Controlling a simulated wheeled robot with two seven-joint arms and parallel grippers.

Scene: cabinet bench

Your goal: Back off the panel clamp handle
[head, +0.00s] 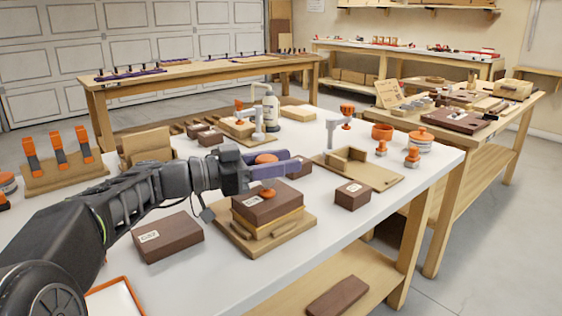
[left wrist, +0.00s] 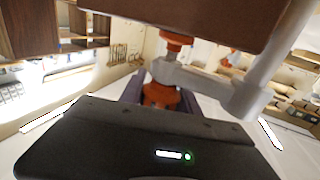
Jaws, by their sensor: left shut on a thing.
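The panel clamp's orange handle (head: 266,158) sits between the purple fingers of my left gripper (head: 284,161), which is shut on it. The handle (left wrist: 160,96) also shows between the fingers in the left wrist view, which looks upside down. There a grey clamp arm (left wrist: 190,76) lies between the handle and an orange foot (left wrist: 175,38). The foot (head: 268,192) is at the top of the brown panel block (head: 262,206), which sits on a wooden base (head: 243,240). I cannot tell whether the foot presses on the block. My right gripper is not in view.
A brown box (head: 168,237) lies left of the base and a smaller one (head: 352,195) to its right. A wooden fixture (head: 378,174) stands behind right. Orange-handled clamps (head: 57,150) stand in a rack at left. Bare white tabletop lies in front of the base.

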